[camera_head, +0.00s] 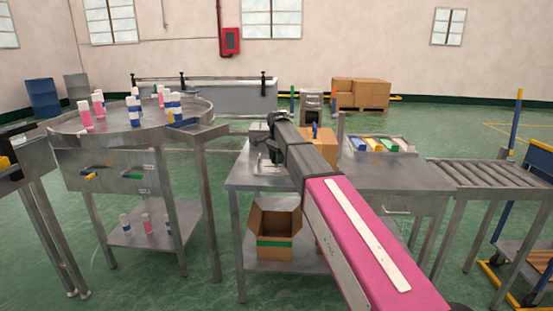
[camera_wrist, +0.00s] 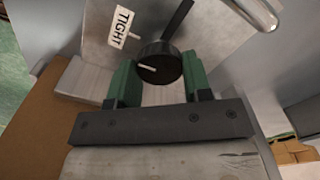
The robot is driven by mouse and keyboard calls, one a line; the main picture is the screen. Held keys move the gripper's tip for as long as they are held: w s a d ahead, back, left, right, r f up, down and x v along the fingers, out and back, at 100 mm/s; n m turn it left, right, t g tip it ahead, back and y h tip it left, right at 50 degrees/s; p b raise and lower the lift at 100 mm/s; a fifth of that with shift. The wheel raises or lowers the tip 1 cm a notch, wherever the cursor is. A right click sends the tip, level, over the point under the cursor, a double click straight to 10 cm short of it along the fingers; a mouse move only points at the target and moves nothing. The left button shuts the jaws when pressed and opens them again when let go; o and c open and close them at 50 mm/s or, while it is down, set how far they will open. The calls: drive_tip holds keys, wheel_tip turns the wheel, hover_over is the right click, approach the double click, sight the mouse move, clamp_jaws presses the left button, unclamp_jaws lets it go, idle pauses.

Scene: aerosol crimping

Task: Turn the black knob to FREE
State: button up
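The black knob (camera_wrist: 160,63) is round, with a white pointer mark facing left in the wrist view. It sits on a grey metal part. A white TIGHT label (camera_wrist: 122,27) is to its upper left; no FREE label is visible. My gripper (camera_wrist: 160,75) has its green fingers on both sides of the knob. The finger pads appear to touch its sides, with no clear gap. In the head view my gripper (camera_head: 275,120) is over the left part of the metal table (camera_head: 410,178), and the knob is hidden there.
A dark bar (camera_wrist: 177,20) rises behind the knob. An open cardboard box (camera_head: 275,228) stands on the table's lower shelf. A tray of coloured items (camera_head: 378,146) lies right of my arm. A round table (camera_head: 60,128) with several cans is left; a roller conveyor (camera_head: 490,172) is right.

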drive_tip(key=shift+n, duration=0.3)
drive_tip(key=n, duration=0.3)
drive_tip(key=shift+n, duration=0.3)
drive_tip(key=n, duration=0.9)
drive_tip(key=shift+a, duration=0.1)
drive_tip(key=shift+n, duration=2.3)
drive_tip(key=o, duration=0.9)
